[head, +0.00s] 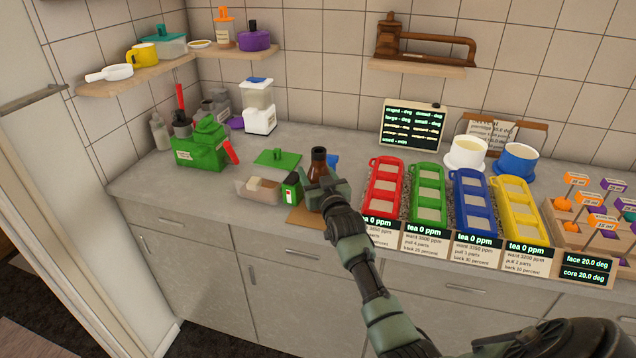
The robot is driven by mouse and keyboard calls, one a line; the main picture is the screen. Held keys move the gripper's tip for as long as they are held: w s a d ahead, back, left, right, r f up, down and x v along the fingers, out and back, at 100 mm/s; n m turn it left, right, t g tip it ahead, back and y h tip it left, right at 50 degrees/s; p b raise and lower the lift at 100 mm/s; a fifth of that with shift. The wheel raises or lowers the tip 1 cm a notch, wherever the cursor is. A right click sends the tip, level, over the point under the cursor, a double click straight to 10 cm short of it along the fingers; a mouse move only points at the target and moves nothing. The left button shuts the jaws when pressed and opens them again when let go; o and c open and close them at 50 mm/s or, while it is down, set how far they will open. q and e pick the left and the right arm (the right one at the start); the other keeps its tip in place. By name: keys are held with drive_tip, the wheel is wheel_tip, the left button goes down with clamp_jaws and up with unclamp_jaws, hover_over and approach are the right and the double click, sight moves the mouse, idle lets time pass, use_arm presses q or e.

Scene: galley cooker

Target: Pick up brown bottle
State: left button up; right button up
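The brown bottle (318,169) stands upright near the front of the grey counter, on or just behind a small brown board (303,217). Its dark neck and upper body show. My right gripper (324,188) comes in from the lower right and is at the bottle's body, overlapping its lower right side in the head view. The gripper hides part of the bottle, and I cannot tell whether its fingers are closed on it. My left gripper is not in view.
A small green box (291,191) and a clear tray (259,190) stand close left of the bottle. A red rack (384,186) stands close right, with green, blue and yellow racks beyond. The counter's front left (190,205) is clear.

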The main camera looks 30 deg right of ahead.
drive_tip(key=shift+r, duration=0.15)
wheel_tip(320, 180, up, 20)
drive_tip(key=b, duration=0.1)
drive_tip(key=shift+b, duration=0.4)
drive_tip(key=shift+f, duration=0.2)
idle(1.5)
